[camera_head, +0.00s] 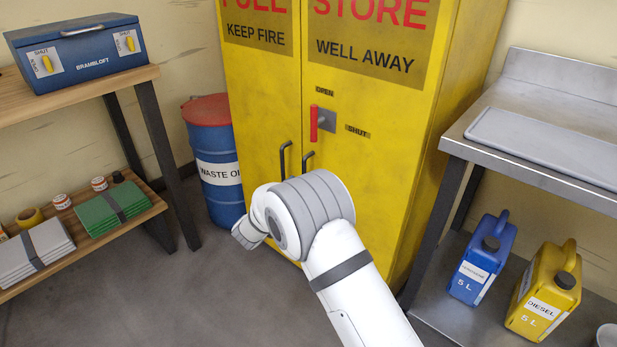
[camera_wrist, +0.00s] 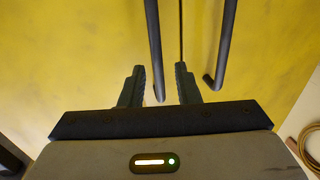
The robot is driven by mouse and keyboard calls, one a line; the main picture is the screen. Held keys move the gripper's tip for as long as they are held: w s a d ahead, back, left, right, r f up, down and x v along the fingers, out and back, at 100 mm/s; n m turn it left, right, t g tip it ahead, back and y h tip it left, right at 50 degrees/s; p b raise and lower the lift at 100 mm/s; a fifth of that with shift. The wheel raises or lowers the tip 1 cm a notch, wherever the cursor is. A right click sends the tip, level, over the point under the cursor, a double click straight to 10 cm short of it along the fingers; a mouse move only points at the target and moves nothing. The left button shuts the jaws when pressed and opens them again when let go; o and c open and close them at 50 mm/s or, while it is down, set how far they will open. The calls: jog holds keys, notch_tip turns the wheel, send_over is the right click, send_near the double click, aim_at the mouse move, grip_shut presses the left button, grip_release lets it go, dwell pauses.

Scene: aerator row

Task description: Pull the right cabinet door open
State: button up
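The yellow cabinet (camera_head: 262,95) has two doors meeting at a vertical seam. The right door (camera_head: 375,165) looks closed. It carries a lever with a red grip (camera_head: 313,123), upright, beside small OPEN and SHUT labels. Two black bar handles, left (camera_head: 283,160) and right (camera_head: 307,160), flank the seam; my arm hides their lower parts. My gripper is hidden in the head view. In the wrist view my gripper (camera_wrist: 160,78) is open in front of the doors. One black bar (camera_wrist: 154,45) ends between its fingertips in the picture; the other bar (camera_wrist: 226,40) is right of them. I cannot tell contact.
A blue waste oil drum (camera_head: 215,150) stands left of the cabinet. A wooden shelf unit (camera_head: 75,105) with a blue box (camera_head: 75,55) is further left. A metal bench (camera_head: 530,170) is close on the right, with blue (camera_head: 482,260) and yellow (camera_head: 545,295) cans below.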

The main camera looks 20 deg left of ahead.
jog(key=w, duration=0.2)
jog(key=w+d+b, duration=0.1)
jog(key=w, duration=0.1)
jog(key=shift+w+d, duration=0.1)
jog(key=shift+w, duration=0.3)
jog(key=shift+c, duration=0.2)
grip_shut()
jog(key=shift+s, duration=0.1)
